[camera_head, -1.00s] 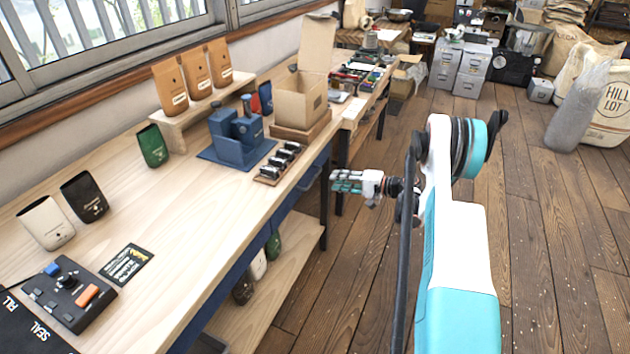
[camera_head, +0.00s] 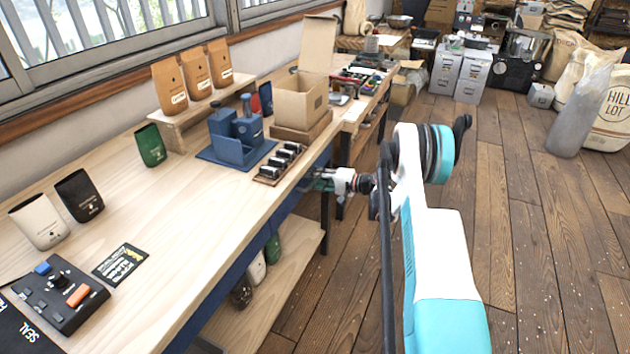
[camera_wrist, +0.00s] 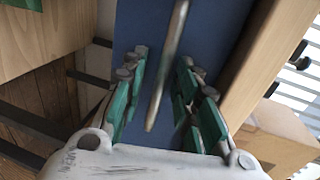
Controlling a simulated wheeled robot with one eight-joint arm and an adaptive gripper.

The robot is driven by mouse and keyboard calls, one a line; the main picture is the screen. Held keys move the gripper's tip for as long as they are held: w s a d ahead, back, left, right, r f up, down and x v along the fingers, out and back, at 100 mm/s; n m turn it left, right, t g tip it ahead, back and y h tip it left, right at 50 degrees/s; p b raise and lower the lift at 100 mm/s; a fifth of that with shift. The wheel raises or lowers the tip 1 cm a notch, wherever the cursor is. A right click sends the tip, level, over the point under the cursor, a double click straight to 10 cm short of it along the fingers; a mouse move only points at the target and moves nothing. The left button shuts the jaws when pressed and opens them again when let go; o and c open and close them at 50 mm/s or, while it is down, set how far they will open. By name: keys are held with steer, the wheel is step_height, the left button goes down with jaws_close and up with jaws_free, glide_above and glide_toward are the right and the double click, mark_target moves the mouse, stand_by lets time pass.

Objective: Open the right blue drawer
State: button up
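The right blue drawer's front (camera_wrist: 210,45) fills the middle of the wrist view, under the edge of the wooden benchtop. Its bar-shaped metal handle (camera_wrist: 172,50) runs between the green finger pads of my gripper (camera_wrist: 163,97). The fingers are open, one on each side of the handle, with a gap to it. In the head view my gripper (camera_head: 322,183) is at the bench's front edge near its far right end. It covers most of the handle there. The blue front (camera_head: 285,205) looks flush with the bench.
The benchtop (camera_head: 205,215) carries a blue tamping stand (camera_head: 236,140), a rack of small dark-and-white items (camera_head: 281,162) near the edge and an open cardboard box (camera_head: 301,98). A lower shelf (camera_head: 262,305) holds several bags.

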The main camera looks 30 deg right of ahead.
jaws_close()
steer(key=shift+s, duration=0.1)
steer(key=f+v, duration=0.3)
steer(key=v, duration=1)
steer(key=s+f+v, duration=0.1)
steer(key=f+v, duration=0.1)
steer(key=v, duration=1.1)
steer(key=shift+s+d+f, duration=0.2)
steer(key=shift+d+f, duration=0.1)
steer(key=shift+d, duration=0.3)
steer(key=shift+o, duration=0.9)
jaws_free()
steer(key=shift+s, duration=0.1)
steer(key=v, duration=1.2)
